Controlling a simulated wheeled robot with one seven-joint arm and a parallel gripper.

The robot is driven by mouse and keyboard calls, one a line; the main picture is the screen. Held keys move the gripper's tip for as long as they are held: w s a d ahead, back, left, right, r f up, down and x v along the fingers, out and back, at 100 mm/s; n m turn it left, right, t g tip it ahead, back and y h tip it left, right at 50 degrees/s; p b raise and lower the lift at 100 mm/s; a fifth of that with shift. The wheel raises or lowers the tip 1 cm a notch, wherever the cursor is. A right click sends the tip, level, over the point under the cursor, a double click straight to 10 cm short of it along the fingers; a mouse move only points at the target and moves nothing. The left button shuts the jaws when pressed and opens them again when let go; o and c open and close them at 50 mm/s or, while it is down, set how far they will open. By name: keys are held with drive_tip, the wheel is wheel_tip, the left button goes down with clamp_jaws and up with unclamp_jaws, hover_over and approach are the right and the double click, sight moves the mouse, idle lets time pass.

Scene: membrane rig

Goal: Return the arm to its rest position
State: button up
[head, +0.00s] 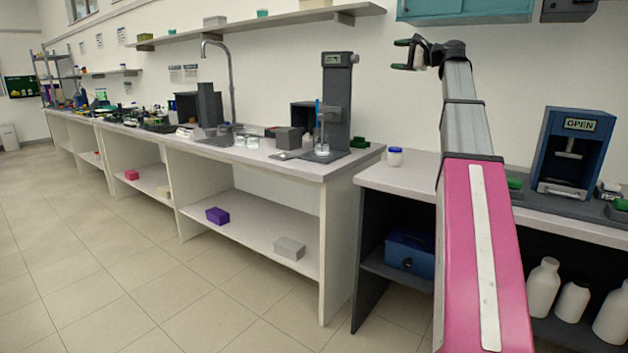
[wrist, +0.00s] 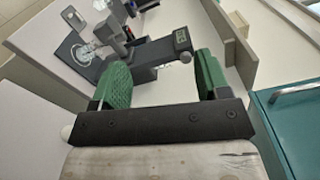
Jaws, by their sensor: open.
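My arm rises from the bottom right of the head view, pink below and grey above. My gripper (head: 404,54) is at its top, raised in front of the wall above the bench and pointing left. In the wrist view my gripper (wrist: 160,85) shows two green padded fingers set wide apart with nothing between them. Beyond the fingers the wrist view shows the tall grey rig (wrist: 160,57) with its small display, tilted in the picture. The same rig (head: 338,100) stands on the bench in the head view, below and left of my gripper.
A teal wall cabinet (head: 465,10) hangs close to the right of my gripper. A wall shelf (head: 270,25) runs to its left. A blue press marked OPEN (head: 573,150) stands on the right bench. The floor is clear.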

drive_tip(key=s+a+f+g+h, duration=0.1)
drive_tip(key=a+f+h, duration=0.1)
drive_tip(key=f, duration=1.3)
drive_tip(key=s+a+f+n+g+h, duration=0.1)
drive_tip(key=a+f+g+h, duration=0.1)
drive_tip(key=f, duration=1.3)
drive_tip(key=s+a+f+n+g+h, duration=0.1)
drive_tip(key=s+a+f+h, duration=0.1)
drive_tip(key=f, duration=1.3)
drive_tip(key=shift+s+a+f+h, duration=0.15)
drive_tip(key=shift+a+h, duration=0.25)
drive_tip(key=shift+a, duration=0.5)
drive_tip(key=s+a+f+n+g+h, duration=0.1)
drive_tip(key=s+f+n+g+h, duration=0.2)
drive_tip(key=s+f, duration=1)
drive_tip(key=s+f+n+g+h, duration=0.3)
drive_tip(key=s+f, duration=1)
drive_tip(key=f, duration=0.6)
drive_tip(key=shift+s+a+f+n+g+h, duration=0.3)
drive_tip(key=shift+a+f+n+h, duration=0.1)
drive_tip(key=shift+n+h, duration=0.45)
